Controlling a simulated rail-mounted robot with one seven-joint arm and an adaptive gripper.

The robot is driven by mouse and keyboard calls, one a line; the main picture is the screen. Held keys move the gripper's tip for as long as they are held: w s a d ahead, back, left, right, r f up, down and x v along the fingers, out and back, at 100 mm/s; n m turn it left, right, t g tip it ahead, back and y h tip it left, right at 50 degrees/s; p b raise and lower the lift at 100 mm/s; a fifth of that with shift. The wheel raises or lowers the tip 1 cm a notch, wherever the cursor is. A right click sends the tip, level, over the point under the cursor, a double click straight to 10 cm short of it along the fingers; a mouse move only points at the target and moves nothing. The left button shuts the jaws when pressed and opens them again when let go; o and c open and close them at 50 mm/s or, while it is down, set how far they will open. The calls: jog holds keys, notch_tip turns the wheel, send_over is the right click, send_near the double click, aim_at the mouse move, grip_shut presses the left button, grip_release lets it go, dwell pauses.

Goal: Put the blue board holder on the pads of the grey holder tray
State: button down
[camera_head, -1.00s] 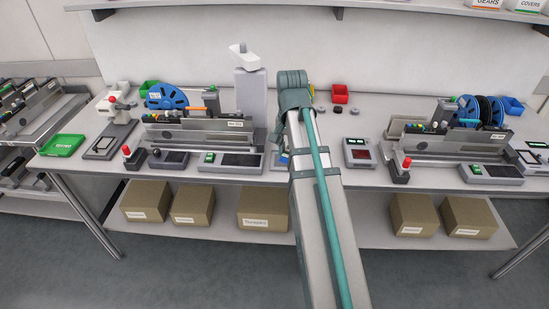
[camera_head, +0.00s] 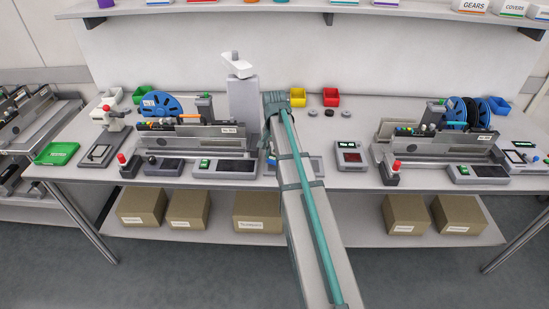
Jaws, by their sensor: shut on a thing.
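My arm reaches from the bottom of the view to the bench, and its teal wrist bends down beside the grey column. My gripper (camera_head: 269,151) is mostly hidden behind the arm; only a small part shows at its left edge. A small patch of blue, which I take for the blue board holder (camera_head: 271,160), shows just under it, low over the bench. The gripper is shut on it, though the fingers are not clear. A grey tray, seemingly the holder tray (camera_head: 270,170), shows on both sides of the arm at the bench's front. Its pads cannot be made out.
A grey column (camera_head: 243,105) stands close left of the wrist. Feeder trolleys stand left (camera_head: 195,138) and right (camera_head: 440,147). A small device with a red display (camera_head: 349,157) sits right of the arm. Yellow (camera_head: 298,97) and red (camera_head: 331,97) bins stand behind.

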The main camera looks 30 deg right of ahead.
jog(key=shift+s+f, duration=0.1)
jog(key=shift+f, duration=1.15)
jog(key=shift+f, duration=0.2)
jog(key=c, duration=0.8)
grip_release()
jog(key=shift+o, duration=0.2)
jog(key=shift+r, duration=0.1)
notch_tip(320, 180, up, 12)
jog(key=shift+r+b, duration=0.1)
jog(key=shift+b, duration=0.85)
